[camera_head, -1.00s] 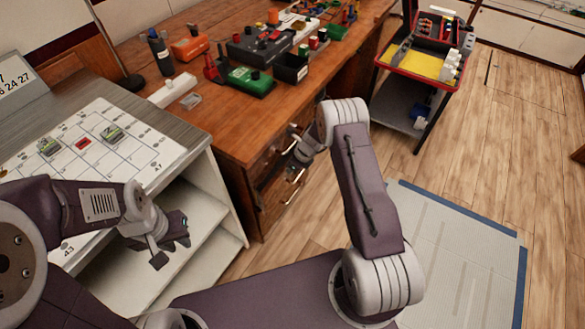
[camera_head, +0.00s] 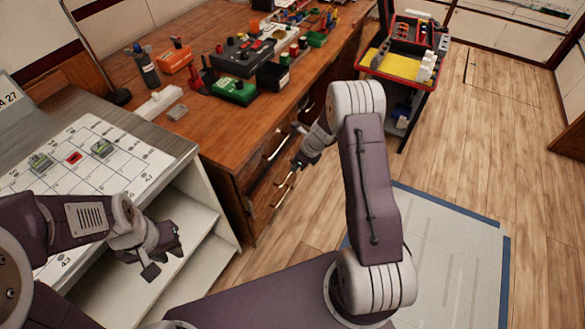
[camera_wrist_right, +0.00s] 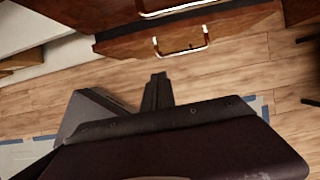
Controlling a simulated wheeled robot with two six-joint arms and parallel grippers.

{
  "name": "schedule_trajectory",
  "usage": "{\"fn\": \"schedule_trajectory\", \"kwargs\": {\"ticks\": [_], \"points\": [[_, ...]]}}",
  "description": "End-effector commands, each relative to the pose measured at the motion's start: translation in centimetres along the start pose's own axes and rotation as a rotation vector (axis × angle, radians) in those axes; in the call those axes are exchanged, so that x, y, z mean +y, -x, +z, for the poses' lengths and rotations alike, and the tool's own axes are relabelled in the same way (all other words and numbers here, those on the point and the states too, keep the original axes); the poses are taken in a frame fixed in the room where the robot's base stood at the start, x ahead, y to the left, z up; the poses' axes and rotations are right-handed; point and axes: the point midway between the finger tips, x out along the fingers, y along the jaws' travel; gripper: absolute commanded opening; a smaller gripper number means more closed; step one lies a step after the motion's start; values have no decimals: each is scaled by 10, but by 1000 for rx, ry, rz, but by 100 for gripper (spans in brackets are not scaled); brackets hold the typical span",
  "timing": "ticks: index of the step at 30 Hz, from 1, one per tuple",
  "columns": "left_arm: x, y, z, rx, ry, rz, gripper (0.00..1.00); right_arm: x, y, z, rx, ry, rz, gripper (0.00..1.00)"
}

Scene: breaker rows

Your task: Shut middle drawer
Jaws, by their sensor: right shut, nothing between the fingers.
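The wooden desk's drawer column faces right in the head view. An upper handle (camera_head: 278,146) and a lower handle (camera_head: 285,187) show on it. The right wrist view shows an upper bar handle (camera_wrist_right: 178,8) and a lower handle (camera_wrist_right: 181,46) on a drawer front (camera_wrist_right: 130,44). I cannot tell for certain which front is the middle drawer or how far it stands out. My right gripper (camera_head: 298,163) is shut and empty, just off the drawer fronts; its fingers (camera_wrist_right: 157,88) touch no handle in the wrist view. My left gripper (camera_head: 164,258) is open and empty by the white shelf unit.
A white shelf unit (camera_head: 210,224) with a marked board (camera_head: 125,155) stands left of the desk. The desktop (camera_head: 140,105) carries several boxes and tools. A cart with a yellow tray (camera_head: 390,66) stands at the back. Wooden floor (camera_head: 490,130) is clear at right.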

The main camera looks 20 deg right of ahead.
Motion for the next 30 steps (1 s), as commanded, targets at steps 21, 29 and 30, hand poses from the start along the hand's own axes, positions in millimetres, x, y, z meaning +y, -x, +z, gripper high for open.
{"fn": "schedule_trajectory", "kwargs": {"ticks": [21, 29, 30], "points": [[-3, -157, 16, -1, 0, 0, 24, 145, -44, -72, -891, 76, 51, 0], [-3, -171, 18, 0, 0, 0, 24, 126, -52, -96, -887, -5, -4, 0], [-3, -170, 18, 0, 0, 0, 24, 126, -51, -95, -887, -4, -4, 0]]}}
